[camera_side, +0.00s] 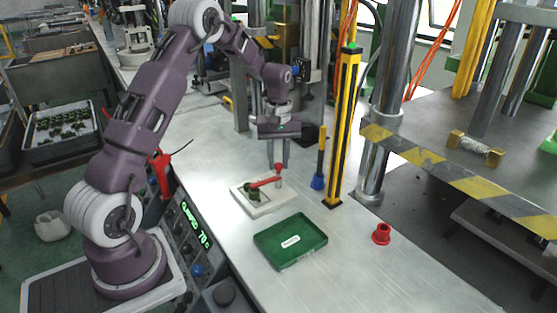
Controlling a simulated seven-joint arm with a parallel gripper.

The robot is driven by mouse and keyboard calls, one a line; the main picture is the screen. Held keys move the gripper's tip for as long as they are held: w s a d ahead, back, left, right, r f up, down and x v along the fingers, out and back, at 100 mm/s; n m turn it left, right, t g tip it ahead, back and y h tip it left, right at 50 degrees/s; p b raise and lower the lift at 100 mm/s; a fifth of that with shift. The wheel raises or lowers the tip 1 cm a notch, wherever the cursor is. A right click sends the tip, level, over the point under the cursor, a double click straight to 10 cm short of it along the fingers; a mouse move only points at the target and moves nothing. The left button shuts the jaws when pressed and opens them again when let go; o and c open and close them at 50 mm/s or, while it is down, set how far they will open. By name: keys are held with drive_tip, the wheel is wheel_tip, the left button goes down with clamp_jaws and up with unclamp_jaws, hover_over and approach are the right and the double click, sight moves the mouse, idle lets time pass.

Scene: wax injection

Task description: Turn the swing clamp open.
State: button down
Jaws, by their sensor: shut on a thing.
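The swing clamp (265,183) is a red lever with a raised knob at its right end. It lies across the dark green mould on a white base plate (277,206) on the metal bench. My gripper (279,166) points straight down above the right end of the lever. Its fingers are shut on the red knob at that end. The small size of the view hides the exact contact. The lever's left end sits over the green mould part (253,192).
A green tray (262,248) lies in front of the plate. A yellow-black post (343,130) and a blue-based yellow tool (319,165) stand to the right. A red flanged part (381,234) sits further right. The bench front is clear.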

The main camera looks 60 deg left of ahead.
drive_tip(key=m, duration=1.3)
drive_tip(key=shift+m, duration=1.8)
drive_tip(key=c, duration=1.2)
unclamp_jaws()
drive_tip(key=shift+o, duration=0.2)
drive_tip(key=shift+r, duration=0.1)
